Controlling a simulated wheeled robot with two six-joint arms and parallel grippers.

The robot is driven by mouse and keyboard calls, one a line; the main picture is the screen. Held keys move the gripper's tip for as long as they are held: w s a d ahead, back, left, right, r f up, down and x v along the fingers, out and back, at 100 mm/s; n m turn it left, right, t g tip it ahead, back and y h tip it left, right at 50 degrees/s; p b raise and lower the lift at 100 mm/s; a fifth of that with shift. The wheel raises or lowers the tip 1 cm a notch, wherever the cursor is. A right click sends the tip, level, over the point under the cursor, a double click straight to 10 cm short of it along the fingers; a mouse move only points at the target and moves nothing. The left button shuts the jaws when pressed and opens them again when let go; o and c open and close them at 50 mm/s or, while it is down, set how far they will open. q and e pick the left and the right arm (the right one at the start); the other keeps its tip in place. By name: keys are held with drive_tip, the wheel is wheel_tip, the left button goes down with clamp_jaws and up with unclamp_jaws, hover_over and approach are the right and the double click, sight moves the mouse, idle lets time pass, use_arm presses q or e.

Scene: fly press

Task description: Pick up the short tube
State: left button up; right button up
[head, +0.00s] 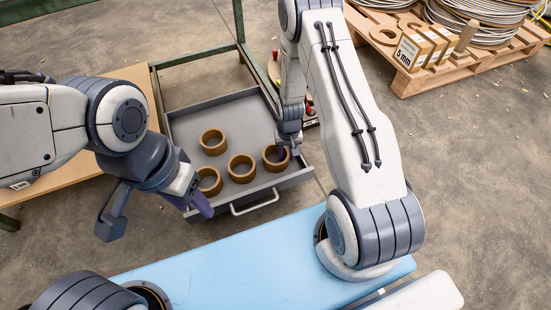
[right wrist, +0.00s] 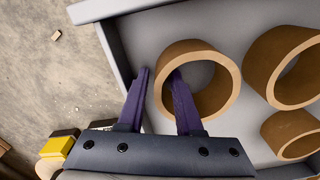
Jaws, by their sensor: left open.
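Several brown ring-like tubes stand on end in a grey drawer; I cannot tell which is shortest. My right gripper (head: 283,150) is at the rightmost tube (head: 270,164). In the right wrist view, my right gripper's purple fingers (right wrist: 160,85) are apart on either side of this tube's (right wrist: 228,80) near wall, one outside, one over its opening. A gap shows between the outer finger and the wall. My left gripper (head: 190,199) is open and empty at the drawer's front left, beside the front-left tube (head: 210,188). Other tubes (head: 213,142) (head: 241,168) stand between.
The pulled-out drawer (head: 187,124) has raised walls and a front handle (head: 255,204). A blue surface (head: 230,255) lies in front of it. A green frame (head: 240,30) stands behind. A pallet (head: 410,80) with coils and boxes is at the back right.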

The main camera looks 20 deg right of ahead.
clamp_jaws()
idle(1.2)
